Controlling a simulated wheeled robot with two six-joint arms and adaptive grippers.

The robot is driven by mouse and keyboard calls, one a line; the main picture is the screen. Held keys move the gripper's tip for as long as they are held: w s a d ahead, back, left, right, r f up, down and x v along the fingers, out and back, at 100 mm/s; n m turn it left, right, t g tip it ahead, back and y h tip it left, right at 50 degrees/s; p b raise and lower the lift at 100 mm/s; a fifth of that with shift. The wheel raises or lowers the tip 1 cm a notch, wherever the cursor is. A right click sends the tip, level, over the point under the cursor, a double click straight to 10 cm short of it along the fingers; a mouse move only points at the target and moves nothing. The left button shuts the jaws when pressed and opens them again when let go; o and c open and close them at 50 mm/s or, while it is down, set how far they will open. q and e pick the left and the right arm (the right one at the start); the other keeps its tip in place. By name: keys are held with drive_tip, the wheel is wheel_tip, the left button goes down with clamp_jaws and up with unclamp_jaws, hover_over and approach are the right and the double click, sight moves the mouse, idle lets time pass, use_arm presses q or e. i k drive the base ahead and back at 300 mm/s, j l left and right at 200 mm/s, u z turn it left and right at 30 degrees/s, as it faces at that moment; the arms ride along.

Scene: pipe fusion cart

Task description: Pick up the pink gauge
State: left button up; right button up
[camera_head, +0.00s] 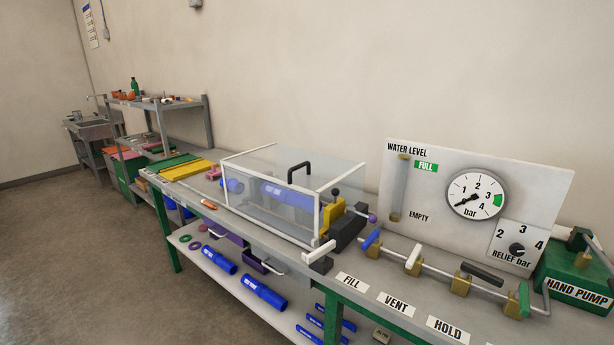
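No item in view can be clearly told as the pink gauge. A small pinkish item (213,173) lies on the bench beside the yellow mat, too small to identify. A large round white pressure gauge (477,195) marked in bar is set in the white panel (400,225) at the right; it is not pink. Neither of my grippers is in view.
A clear box (262,205) with a black handle covers blue pipe on the long bench. Coloured valve levers and a green hand pump (575,275) stand at the right. Blue pipes (264,294) lie on the lower shelf. Open floor (80,260) is at the left.

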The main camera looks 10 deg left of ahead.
sight(214, 171)
drive_tip(key=i+j, duration=0.45)
drive_tip(key=j, duration=0.15)
drive_tip(key=i+j, duration=0.4)
drive_tip(key=j, duration=0.15)
drive_tip(key=i+j, duration=0.45)
drive_tip(key=j, duration=0.15)
drive_tip(key=i+j, duration=0.4)
drive_tip(key=j, duration=0.2)
drive_tip(key=i+j, duration=0.45)
drive_tip(key=j, duration=0.1)
